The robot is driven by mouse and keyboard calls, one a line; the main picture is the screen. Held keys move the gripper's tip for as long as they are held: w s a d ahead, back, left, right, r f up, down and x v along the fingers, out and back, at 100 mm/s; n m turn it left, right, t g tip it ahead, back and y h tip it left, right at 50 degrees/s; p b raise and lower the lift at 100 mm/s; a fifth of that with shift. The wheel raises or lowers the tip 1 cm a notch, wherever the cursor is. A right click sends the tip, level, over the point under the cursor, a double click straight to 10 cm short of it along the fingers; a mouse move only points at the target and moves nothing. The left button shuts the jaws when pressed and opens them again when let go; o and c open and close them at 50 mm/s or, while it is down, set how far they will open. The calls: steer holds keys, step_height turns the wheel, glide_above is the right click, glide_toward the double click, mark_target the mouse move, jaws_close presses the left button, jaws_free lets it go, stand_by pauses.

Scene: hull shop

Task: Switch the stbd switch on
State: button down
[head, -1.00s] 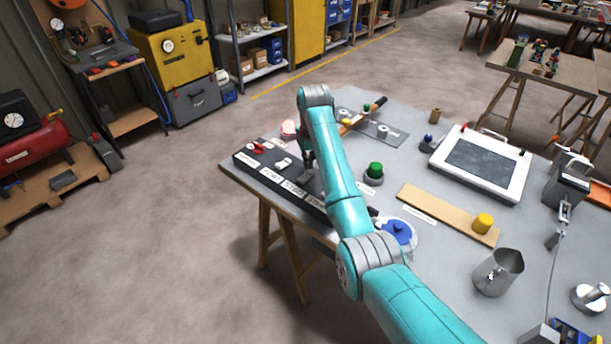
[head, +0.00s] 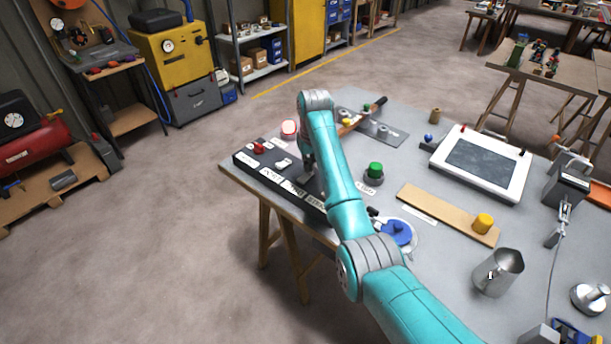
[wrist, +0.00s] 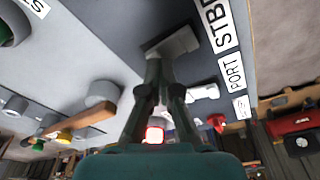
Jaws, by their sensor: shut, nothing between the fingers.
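The dark switch box (head: 240,163) lies along the table's left edge, with white labels on its front. In the wrist view the STBD label (wrist: 217,27) and the PORT label (wrist: 237,72) are readable. The pale stbd switch (wrist: 180,42) is beside the STBD label. My gripper (wrist: 155,55) is shut and empty, its fingertips at this switch and seeming to touch it; contact is not certain. In the head view my gripper (head: 308,172) is low over the box, and my arm hides the box's near end. The switch's on or off position cannot be told.
A white switch (head: 283,163) and a red switch (head: 258,148) are farther along the box. A green button (head: 375,170) stands to the right of my arm. A wooden board (head: 440,212), a blue-knobbed dial (head: 397,232) and a metal jug (head: 498,272) are farther right.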

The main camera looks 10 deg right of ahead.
steer(key=shift+f, duration=0.55)
stand_by(0.4)
steer(key=shift+r, duration=3.5)
